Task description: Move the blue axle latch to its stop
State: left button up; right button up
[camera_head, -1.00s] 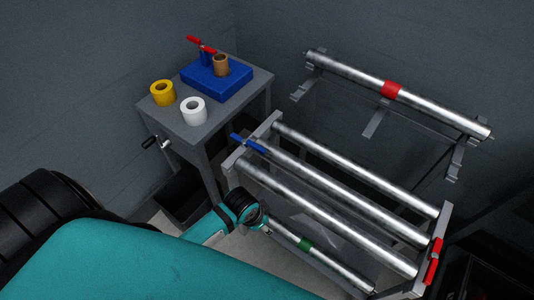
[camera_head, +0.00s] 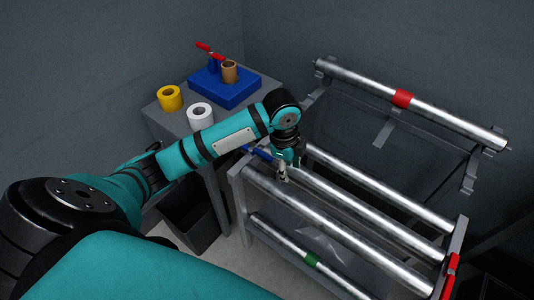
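The blue axle latch (camera_head: 259,154) is a short bar at the left end of the rack of metal rollers (camera_head: 350,212). Part of it is hidden behind my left arm's wrist. My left gripper (camera_head: 284,174) points down over the rollers, just right of the visible part of the latch. Its fingers are small and dark here, so I cannot tell whether they are open or touching the latch. My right gripper is not in view.
A grey table (camera_head: 157,112) at the back left carries a blue block (camera_head: 222,91), a yellow roll (camera_head: 170,98) and a white roll (camera_head: 200,116). A dark bin (camera_head: 190,222) stands below. A red-banded roller (camera_head: 402,98) hangs on the back wall. Red latches (camera_head: 449,277) are at the rack's right end.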

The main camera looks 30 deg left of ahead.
aim_at(266, 155)
pick_arm(q)
jog(key=w+a+r+m+g+y, duration=0.1)
jog(key=w+a+r+m, duration=0.25)
jog(key=a+r, duration=0.75)
jog(key=shift+n, duration=0.35)
jog(key=f, duration=0.5)
jog(key=f+b, duration=0.1)
jog(key=f, duration=0.5)
jog(key=w+d+f, duration=0.1)
jog(key=f, duration=0.4)
jog(key=shift+f, duration=0.15)
jog(key=shift+c, duration=0.4)
grip_shut()
